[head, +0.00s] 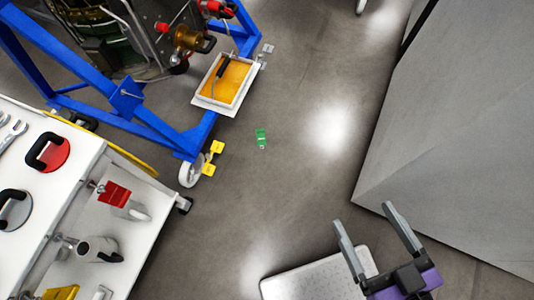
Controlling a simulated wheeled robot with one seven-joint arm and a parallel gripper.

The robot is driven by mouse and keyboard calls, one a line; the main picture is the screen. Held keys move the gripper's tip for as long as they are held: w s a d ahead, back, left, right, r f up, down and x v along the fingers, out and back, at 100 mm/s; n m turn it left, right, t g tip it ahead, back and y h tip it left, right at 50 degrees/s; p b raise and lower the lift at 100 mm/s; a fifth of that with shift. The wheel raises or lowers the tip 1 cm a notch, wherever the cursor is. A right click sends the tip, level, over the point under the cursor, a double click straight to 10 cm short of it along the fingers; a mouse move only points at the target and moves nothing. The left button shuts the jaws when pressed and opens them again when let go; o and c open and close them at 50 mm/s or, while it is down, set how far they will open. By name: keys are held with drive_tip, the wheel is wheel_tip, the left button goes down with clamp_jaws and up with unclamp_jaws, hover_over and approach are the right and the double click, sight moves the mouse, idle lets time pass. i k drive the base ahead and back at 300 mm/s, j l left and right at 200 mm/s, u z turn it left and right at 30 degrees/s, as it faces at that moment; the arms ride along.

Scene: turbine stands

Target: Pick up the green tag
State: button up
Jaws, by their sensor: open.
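The green tag (261,138) lies flat on the grey floor near the middle of the head view, apart from other things. It is small, with pale markings and a light spot at its lower end. My gripper (362,228) is at the lower right of the view, with its two grey fingers spread apart and nothing between them. The tag is up and to the left of the gripper, well clear of it.
A blue turbine stand (200,132) with a caster and yellow tags (217,147) is left of the green tag. A tray with an orange inside (233,78) is above it. A white tool cart (75,140) fills the lower left. A large grey block (460,140) stands right. Bare floor surrounds the tag.

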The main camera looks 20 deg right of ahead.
sight(261, 139)
drive_tip(key=k, duration=0.6)
drive_tip(key=i+j+u, duration=0.1)
drive_tip(key=i+u, duration=0.15)
drive_tip(key=i, duration=0.9)
drive_tip(key=i+l+u, duration=0.1)
drive_tip(key=i+u, duration=0.2)
drive_tip(key=i, duration=0.8)
